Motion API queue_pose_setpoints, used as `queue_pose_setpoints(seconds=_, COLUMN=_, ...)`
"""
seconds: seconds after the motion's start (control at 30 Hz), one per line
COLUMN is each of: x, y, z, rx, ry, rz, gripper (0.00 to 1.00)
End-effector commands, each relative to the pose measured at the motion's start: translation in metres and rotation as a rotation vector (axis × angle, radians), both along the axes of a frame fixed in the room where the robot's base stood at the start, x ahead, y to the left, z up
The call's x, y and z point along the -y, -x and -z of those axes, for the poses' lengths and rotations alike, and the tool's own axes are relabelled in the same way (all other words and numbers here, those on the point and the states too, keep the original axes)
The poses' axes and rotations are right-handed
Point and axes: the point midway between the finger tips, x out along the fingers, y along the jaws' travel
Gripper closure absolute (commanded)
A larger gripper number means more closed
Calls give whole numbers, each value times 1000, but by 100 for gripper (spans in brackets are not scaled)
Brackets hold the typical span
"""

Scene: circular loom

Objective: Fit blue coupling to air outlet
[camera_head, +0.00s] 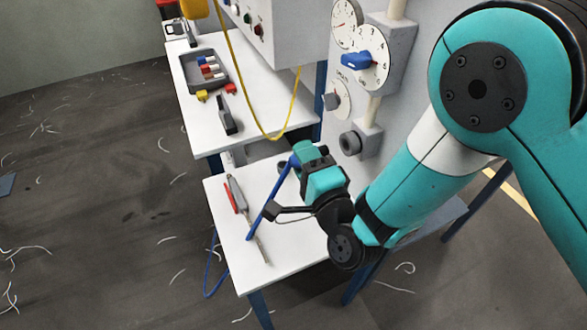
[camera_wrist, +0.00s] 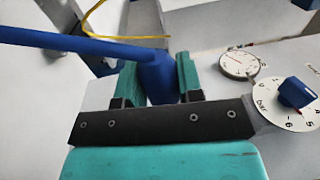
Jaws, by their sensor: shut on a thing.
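My gripper (camera_head: 308,153) is shut on the blue coupling (camera_head: 296,160), above the lower white table. In the wrist view the blue coupling (camera_wrist: 158,80) sits between the teal fingers of my gripper (camera_wrist: 158,82). A blue hose (camera_head: 268,205) runs from the coupling; in the wrist view the hose (camera_wrist: 70,43) leads off to the left. A dark round port (camera_head: 349,143), apparently the air outlet, projects from the grey panel to the right of the gripper. The coupling is apart from it. The port cannot be made out in the wrist view.
A regulator with a blue knob (camera_head: 355,61) and gauges is above the port; its knob (camera_wrist: 296,93) also shows in the wrist view. A yellow cable (camera_head: 248,110) hangs nearby. A red-handled tool (camera_head: 236,195) lies on the lower table. A grey tray (camera_head: 188,68) stands on the upper table.

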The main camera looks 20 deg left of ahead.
Motion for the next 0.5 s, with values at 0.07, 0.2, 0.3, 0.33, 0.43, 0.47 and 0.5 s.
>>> queue_pose_setpoints(seconds=0.07, x=3, y=-4, z=4, rx=2, ry=-2, rz=0, gripper=94)
queue_pose_setpoints(seconds=0.2, x=8, y=-10, z=4, rx=3, ry=-2, rz=0, gripper=94)
queue_pose_setpoints(seconds=0.3, x=13, y=-15, z=4, rx=2, ry=-1, rz=1, gripper=94)
queue_pose_setpoints(seconds=0.33, x=13, y=-15, z=2, rx=1, ry=-1, rz=1, gripper=94)
queue_pose_setpoints(seconds=0.43, x=12, y=-15, z=0, rx=-1, ry=-1, rz=0, gripper=94)
queue_pose_setpoints(seconds=0.47, x=12, y=-14, z=0, rx=-1, ry=-1, rz=0, gripper=94)
queue_pose_setpoints(seconds=0.5, x=12, y=-14, z=0, rx=-1, ry=-1, rz=0, gripper=94)
